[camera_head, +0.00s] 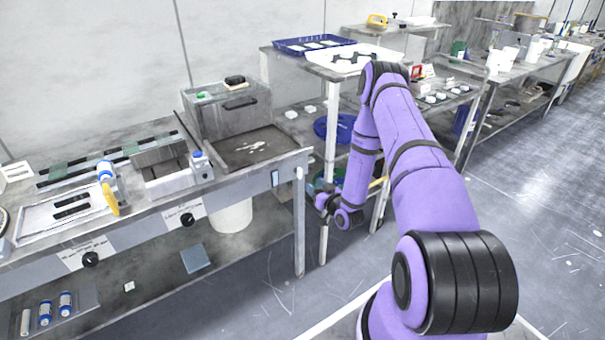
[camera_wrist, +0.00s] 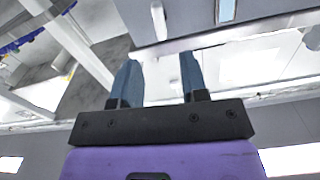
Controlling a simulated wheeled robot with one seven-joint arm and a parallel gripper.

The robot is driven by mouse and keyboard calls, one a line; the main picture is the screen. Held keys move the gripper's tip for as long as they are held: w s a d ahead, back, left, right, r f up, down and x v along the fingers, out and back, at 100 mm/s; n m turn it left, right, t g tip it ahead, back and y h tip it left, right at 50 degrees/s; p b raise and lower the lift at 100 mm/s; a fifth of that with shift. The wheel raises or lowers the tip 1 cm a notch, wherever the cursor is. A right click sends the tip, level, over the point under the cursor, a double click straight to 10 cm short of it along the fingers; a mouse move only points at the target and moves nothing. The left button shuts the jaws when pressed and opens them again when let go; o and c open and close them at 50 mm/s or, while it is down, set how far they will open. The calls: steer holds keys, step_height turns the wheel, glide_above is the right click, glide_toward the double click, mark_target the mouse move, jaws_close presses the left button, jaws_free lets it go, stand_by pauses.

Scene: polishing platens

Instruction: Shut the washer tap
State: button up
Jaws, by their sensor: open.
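I cannot tell for sure which part is the washer tap. Two black round knobs sit on the bench front, one at the right (camera_head: 188,219) and one at the left (camera_head: 90,259). A small white peg-like part (camera_head: 299,172) is at the bench's right front corner, beside a light blue plate (camera_head: 276,178). A similar white part (camera_wrist: 158,20) and blue plate (camera_wrist: 227,10) show ahead of the fingers in the wrist view. My gripper (camera_wrist: 160,82) is open and empty, its blue-grey fingers apart. In the head view my gripper (camera_head: 323,203) hangs low, right of the bench corner.
A grey box (camera_head: 228,115) and shallow basin (camera_head: 252,149) stand on the bench (camera_head: 240,184). Floor is clear at right.

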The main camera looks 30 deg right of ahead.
mark_target(302, 174)
steer(key=w, duration=1)
steer(key=shift+w+a, duration=0.15)
steer(key=shift+a, duration=0.05)
jaws_close()
